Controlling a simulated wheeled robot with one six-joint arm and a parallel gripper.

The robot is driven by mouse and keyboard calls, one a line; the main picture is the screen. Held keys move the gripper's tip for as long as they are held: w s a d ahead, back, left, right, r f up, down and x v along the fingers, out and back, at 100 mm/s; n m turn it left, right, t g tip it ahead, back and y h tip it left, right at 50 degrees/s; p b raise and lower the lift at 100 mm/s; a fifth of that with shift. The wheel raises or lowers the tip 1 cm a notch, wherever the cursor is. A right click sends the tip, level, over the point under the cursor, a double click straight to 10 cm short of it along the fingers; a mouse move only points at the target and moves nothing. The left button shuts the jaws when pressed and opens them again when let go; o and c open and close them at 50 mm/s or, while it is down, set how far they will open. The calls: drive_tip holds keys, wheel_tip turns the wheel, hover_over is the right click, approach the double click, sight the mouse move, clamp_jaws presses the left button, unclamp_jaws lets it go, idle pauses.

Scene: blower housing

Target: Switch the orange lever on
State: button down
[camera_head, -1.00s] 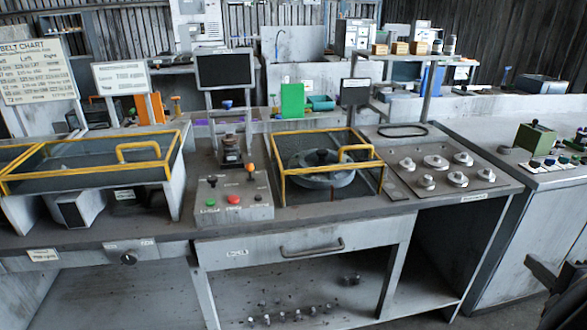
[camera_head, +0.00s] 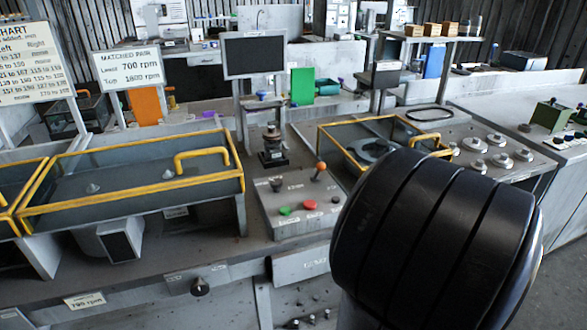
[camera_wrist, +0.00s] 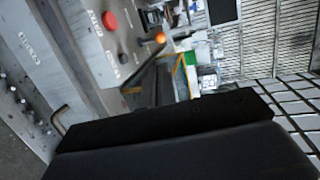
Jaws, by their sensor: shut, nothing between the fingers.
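The orange lever (camera_head: 320,168) stands on the sloped grey control box (camera_head: 300,222) at the middle of the head view. It has an orange ball on a short stalk, leaning slightly right. Its orange ball also shows in the wrist view (camera_wrist: 160,37), near the top middle. In the head view a black part of my arm fills the lower right, and the gripper is not visible there.
A green button (camera_head: 285,211), a red button (camera_head: 309,205) and a dark knob lever (camera_head: 275,183) share the box. Yellow-framed covers stand left (camera_head: 130,190) and right (camera_head: 375,122). A black-based device (camera_head: 272,150) stands behind the box.

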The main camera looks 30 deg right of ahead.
sight(324, 168)
drive_tip(key=shift+s+d, duration=0.1)
drive_tip(key=shift+d, duration=0.05)
drive_tip(key=w+f, duration=0.1)
drive_tip(key=w, duration=0.3)
drive_tip(key=w+p, duration=0.1)
drive_tip(key=w, duration=0.4)
drive_tip(key=w+f, duration=0.1)
drive_tip(key=w, duration=0.3)
drive_tip(key=shift+w+d+f+p, duration=0.3)
drive_tip(key=shift+w+f, duration=0.05)
drive_tip(key=shift+w, duration=0.05)
drive_tip(key=shift+r, duration=0.1)
